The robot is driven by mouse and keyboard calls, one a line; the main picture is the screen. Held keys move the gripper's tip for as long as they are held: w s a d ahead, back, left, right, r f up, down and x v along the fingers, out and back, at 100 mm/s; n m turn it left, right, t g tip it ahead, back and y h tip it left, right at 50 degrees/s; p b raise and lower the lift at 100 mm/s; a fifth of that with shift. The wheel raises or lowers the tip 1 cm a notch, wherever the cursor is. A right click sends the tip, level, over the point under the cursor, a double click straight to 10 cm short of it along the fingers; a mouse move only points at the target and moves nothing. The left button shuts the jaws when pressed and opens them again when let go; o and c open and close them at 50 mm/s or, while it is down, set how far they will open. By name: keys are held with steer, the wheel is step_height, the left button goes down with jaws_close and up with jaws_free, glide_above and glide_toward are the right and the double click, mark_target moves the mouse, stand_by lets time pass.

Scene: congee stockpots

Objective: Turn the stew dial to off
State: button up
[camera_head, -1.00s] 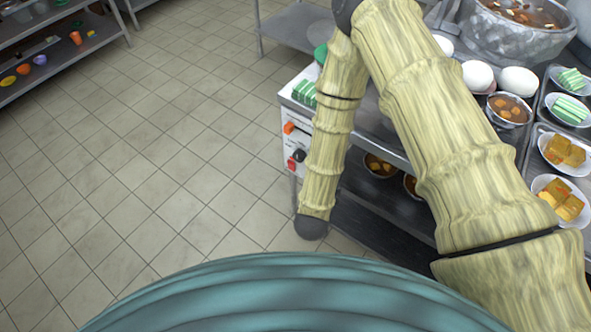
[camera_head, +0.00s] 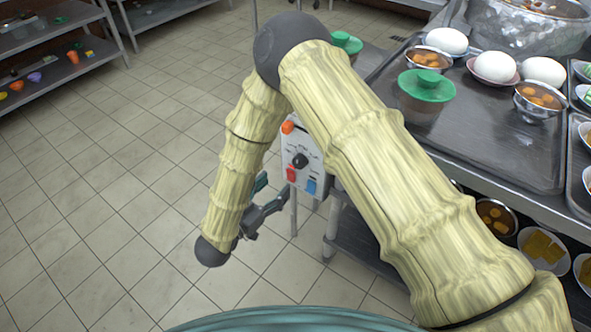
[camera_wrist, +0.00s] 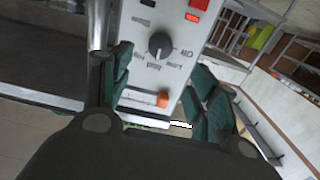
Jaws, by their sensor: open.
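The dial is a black round knob (camera_head: 300,160) on a white control panel at the end of the counter. In the wrist view the knob (camera_wrist: 159,45) appears upside down with printed labels around it, "Off" to its right. I cannot tell which label it points at. My gripper (camera_head: 264,192) is open and empty, left of and below the panel in the head view. In the wrist view its green-padded fingers (camera_wrist: 162,88) stand to either side, with the knob farther ahead between them, apparently not touched.
The panel also has an orange part (camera_head: 288,126), a red switch (camera_head: 291,174) and a blue switch (camera_head: 311,186). The counter tray (camera_head: 497,150) above holds eggs, small bowls and a green-lidded jar (camera_head: 425,92). A metal leg stands below the panel. Tiled floor to the left is clear.

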mark_target(297, 163)
steer(key=p+x, duration=0.2)
steer(key=x, duration=0.8)
steer(key=shift+w+d+p, duration=0.2)
steer(key=shift+w+p, duration=0.05)
steer(key=shift+p, duration=0.05)
steer(key=c, duration=1)
